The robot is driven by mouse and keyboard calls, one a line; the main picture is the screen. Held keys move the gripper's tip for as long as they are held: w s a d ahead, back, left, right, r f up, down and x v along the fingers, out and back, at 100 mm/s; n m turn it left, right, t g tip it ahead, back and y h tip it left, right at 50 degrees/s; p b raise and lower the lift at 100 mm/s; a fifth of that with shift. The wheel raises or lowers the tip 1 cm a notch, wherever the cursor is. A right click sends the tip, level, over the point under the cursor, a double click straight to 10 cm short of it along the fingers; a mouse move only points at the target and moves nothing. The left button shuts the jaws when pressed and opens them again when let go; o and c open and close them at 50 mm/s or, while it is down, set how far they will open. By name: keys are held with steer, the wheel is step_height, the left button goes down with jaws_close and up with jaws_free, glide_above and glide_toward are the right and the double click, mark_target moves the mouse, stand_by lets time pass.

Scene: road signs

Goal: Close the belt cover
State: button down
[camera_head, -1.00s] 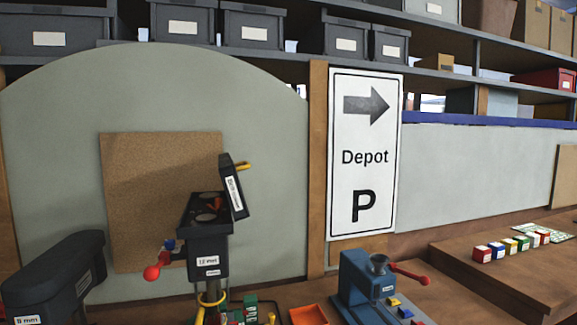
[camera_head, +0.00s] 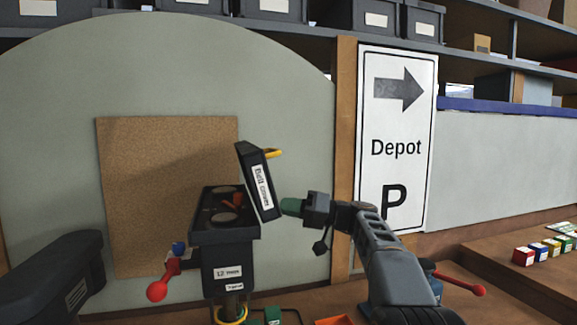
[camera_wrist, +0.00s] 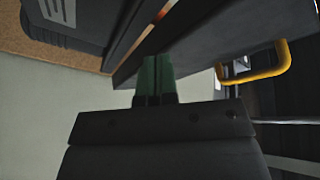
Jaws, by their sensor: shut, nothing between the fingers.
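The belt cover (camera_head: 259,181) is a dark lid with a white label and a yellow handle (camera_head: 268,153). It stands tilted open at the right edge of the drill press head (camera_head: 222,238), whose pulleys and an orange-red part show uncovered. My gripper (camera_head: 287,206) is shut and empty, with green fingertips at the right, outer face of the cover. In the wrist view the green fingertips (camera_wrist: 156,75) are together, close to the dark cover (camera_wrist: 215,45). The yellow handle is to their right there. I cannot tell whether the fingertips touch the cover.
A red-knobbed lever (camera_head: 160,287) sticks out at the lower left of the press. Another dark machine (camera_head: 55,280) stands at the far left. A Depot sign (camera_head: 397,140) stands behind my arm. Coloured blocks (camera_head: 540,250) lie on the right bench.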

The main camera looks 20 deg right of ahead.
steer(key=s+d+r+n+g+y, duration=0.2)
steer(key=d+r+n+g+y, duration=0.7)
steer(key=n, duration=0.5)
steer(key=a+r+t+p, duration=0.1)
steer(key=a+r+p, duration=0.2)
steer(key=a, duration=0.6)
steer(key=shift+a+r+t+h, duration=0.3)
steer(key=shift+a+r+h, duration=0.05)
steer(key=shift+h, duration=0.05)
steer(key=shift+a+r, duration=0.1)
